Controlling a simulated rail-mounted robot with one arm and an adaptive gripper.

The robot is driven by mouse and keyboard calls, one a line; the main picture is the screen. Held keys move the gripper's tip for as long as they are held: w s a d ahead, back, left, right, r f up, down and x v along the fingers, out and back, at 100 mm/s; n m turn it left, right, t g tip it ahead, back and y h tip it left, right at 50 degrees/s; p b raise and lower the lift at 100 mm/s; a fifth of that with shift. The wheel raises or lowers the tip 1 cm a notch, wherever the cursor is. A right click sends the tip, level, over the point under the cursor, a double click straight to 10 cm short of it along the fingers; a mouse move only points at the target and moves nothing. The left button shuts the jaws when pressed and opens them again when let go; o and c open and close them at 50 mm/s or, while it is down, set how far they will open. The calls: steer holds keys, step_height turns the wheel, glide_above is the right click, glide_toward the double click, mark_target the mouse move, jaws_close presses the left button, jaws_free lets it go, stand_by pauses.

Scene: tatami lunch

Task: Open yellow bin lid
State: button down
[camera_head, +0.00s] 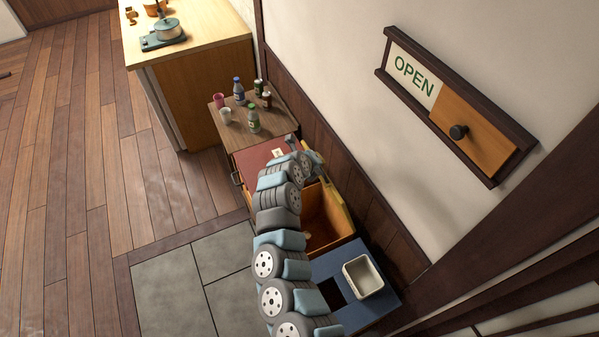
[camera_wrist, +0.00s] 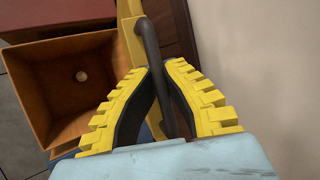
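The yellow bin (camera_head: 325,218) stands against the wall with its top open. The wrist view shows its brown-orange inside (camera_wrist: 60,100), with a small pale round spot on the floor. Its yellow lid (camera_head: 337,187) is raised and stands nearly upright on the wall side. The lid shows edge-on in the wrist view (camera_wrist: 128,30), with a dark bar handle (camera_wrist: 150,48). My gripper (camera_wrist: 160,72) has its two yellow fingers closed in on both sides of this handle. In the head view my gripper (camera_head: 314,158) is at the lid's far end, partly hidden by my arm.
A red-topped bin (camera_head: 258,157) stands beyond the yellow one. A blue-topped bin (camera_head: 340,268) with a white tray (camera_head: 362,277) stands on the near side. Bottles and cups are on a wooden top (camera_head: 240,135) behind. The wall (camera_head: 340,90) is close on the right.

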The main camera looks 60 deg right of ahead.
steer(key=shift+s+d+r, duration=0.3)
steer(key=shift+s+d, duration=0.05)
steer(key=shift+d, duration=0.25)
steer(key=shift+s+d+r, duration=0.3)
steer(key=shift+d, duration=0.3)
steer(key=c, duration=1.1)
jaws_free()
steer(key=shift+a, duration=0.1)
steer(key=shift+a+r, duration=0.3)
steer(key=shift+a, duration=0.15)
steer(key=v, duration=1)
steer(key=shift+a+r, duration=0.15)
steer(key=shift+r, duration=0.15)
